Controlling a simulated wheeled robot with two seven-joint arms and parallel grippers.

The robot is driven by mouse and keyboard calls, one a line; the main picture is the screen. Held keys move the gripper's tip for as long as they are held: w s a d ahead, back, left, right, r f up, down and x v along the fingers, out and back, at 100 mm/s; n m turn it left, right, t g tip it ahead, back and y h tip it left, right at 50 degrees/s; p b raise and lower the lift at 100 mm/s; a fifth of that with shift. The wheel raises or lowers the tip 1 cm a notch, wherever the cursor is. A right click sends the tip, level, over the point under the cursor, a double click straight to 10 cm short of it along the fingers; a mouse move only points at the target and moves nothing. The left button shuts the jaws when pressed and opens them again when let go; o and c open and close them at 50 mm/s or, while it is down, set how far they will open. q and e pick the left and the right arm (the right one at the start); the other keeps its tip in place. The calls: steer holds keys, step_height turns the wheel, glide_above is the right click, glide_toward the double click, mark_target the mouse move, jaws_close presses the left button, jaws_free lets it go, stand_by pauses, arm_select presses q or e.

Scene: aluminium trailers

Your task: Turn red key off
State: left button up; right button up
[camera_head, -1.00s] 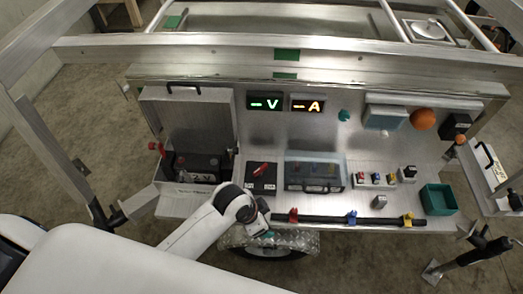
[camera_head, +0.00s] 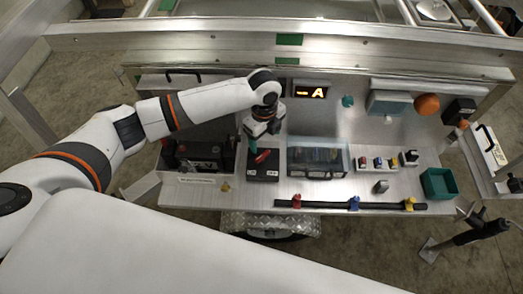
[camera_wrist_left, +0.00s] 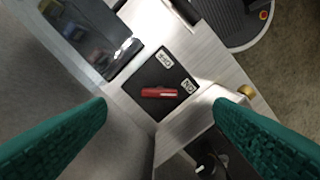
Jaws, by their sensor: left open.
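The red key (camera_head: 263,156) sits on a black square switch plate (camera_head: 262,174) on the metal panel. In the left wrist view the red key (camera_wrist_left: 159,92) lies across the middle of the black plate (camera_wrist_left: 168,74), which has two white labels at its edge. My left gripper (camera_head: 256,146) is above the plate, close to the key in the head view. In the left wrist view its two green fingers (camera_wrist_left: 160,120) are wide apart with nothing between them, and the key shows in the gap beyond them. My right gripper does not show.
A clear-lidded case (camera_head: 318,160) stands right of the plate, and a black battery (camera_head: 200,155) in a box stands left. A black bar with coloured clips (camera_head: 325,205) runs along the front edge. A green bin (camera_head: 438,183) is at the right.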

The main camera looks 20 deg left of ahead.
mark_target(262, 154)
arm_select(q)
steer(key=f, duration=0.3)
steer(key=a+f+p, duration=0.1)
steer(key=f, duration=0.3)
steer(key=w+f, duration=0.1)
steer(key=f, duration=0.3)
steer(key=shift+w+a+f+p, duration=0.1)
steer(key=shift+a+f+p, duration=0.1)
steer(key=shift+p, duration=0.1)
steer(key=c, duration=1)
steer(key=shift+r, duration=0.1)
